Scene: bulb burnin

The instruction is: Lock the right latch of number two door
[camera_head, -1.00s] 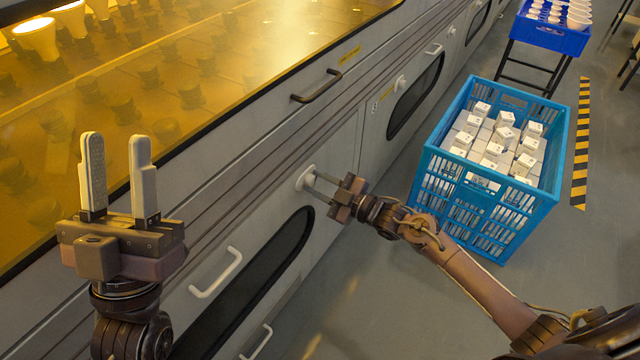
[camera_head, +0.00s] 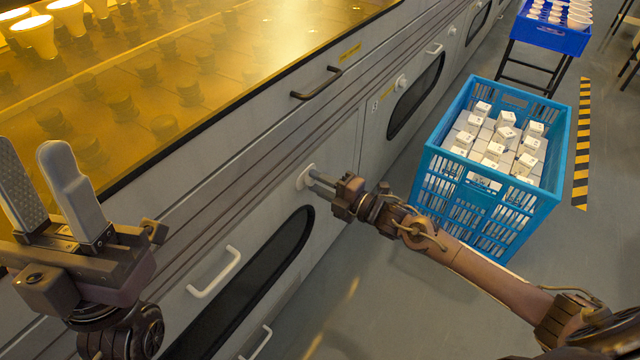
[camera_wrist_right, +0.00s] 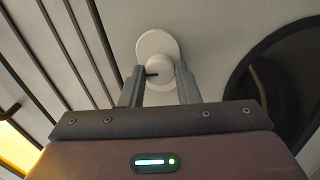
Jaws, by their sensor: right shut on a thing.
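The white latch (camera_head: 305,177) sits at the upper right of the nearest cabinet door (camera_head: 318,235). My right gripper (camera_head: 318,187) reaches it from the right, with its fingers on either side of the latch knob. In the right wrist view, the round white latch knob (camera_wrist_right: 160,73) with a dark mark lies between the fingertips, in front of a pale oval plate. My right gripper (camera_wrist_right: 160,90) is shut on the knob there. My left gripper (camera_head: 48,185) is at the far left, empty, with its fingers apart. No door number is readable.
The near door has a dark window (camera_head: 265,265) and white handles (camera_head: 215,272). Another door to the right has its own knob (camera_head: 400,82). A blue crate (camera_head: 435,190) of white boxes stands on the floor at right. Lit bulbs (camera_head: 36,36) stand behind amber glass.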

